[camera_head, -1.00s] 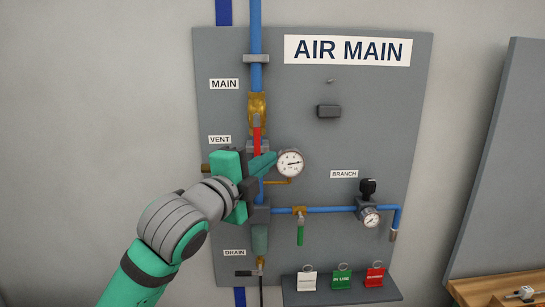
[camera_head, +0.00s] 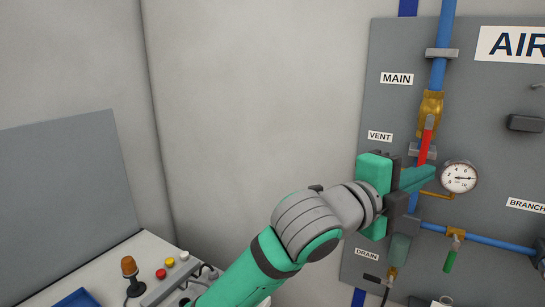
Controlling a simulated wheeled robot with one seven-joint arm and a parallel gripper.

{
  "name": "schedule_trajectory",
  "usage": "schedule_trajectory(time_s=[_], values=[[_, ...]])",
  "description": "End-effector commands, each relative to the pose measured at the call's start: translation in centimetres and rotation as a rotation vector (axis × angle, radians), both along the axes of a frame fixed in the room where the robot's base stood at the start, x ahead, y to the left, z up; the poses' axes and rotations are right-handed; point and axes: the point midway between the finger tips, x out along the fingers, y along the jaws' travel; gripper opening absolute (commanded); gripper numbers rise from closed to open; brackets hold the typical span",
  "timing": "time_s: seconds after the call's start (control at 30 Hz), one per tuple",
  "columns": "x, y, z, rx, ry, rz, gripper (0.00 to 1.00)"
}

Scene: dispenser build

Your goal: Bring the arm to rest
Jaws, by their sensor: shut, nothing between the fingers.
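My gripper (camera_head: 422,178) is at the end of my green and grey arm, in front of the grey air panel (camera_head: 387,45). Its fingers are shut with nothing between them. They point right, beside the gauge (camera_head: 459,177) and just below the red handle (camera_head: 425,146) of the main valve. I cannot tell whether the fingertips touch anything. The gripper body hides part of the blue pipe and the vent fitting behind it.
A green-handled valve (camera_head: 451,258) hangs on the branch pipe at the lower right. The wall (camera_head: 250,90) between bench and panel is bare.

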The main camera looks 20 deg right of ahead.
Motion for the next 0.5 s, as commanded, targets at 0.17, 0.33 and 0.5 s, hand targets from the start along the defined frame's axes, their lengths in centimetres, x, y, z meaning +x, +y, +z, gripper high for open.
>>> schedule_trajectory(time_s=[0.17, 0.33, 0.5], values=[[0.4, 0.3, -0.1, -0.017, 0.018, 0.004, 0.0], [2.1, 1.5, -0.7, -0.122, 0.12, 0.021, 0.0], [4.6, 3.7, -2.2, -0.275, 0.267, 0.053, 0.0]])
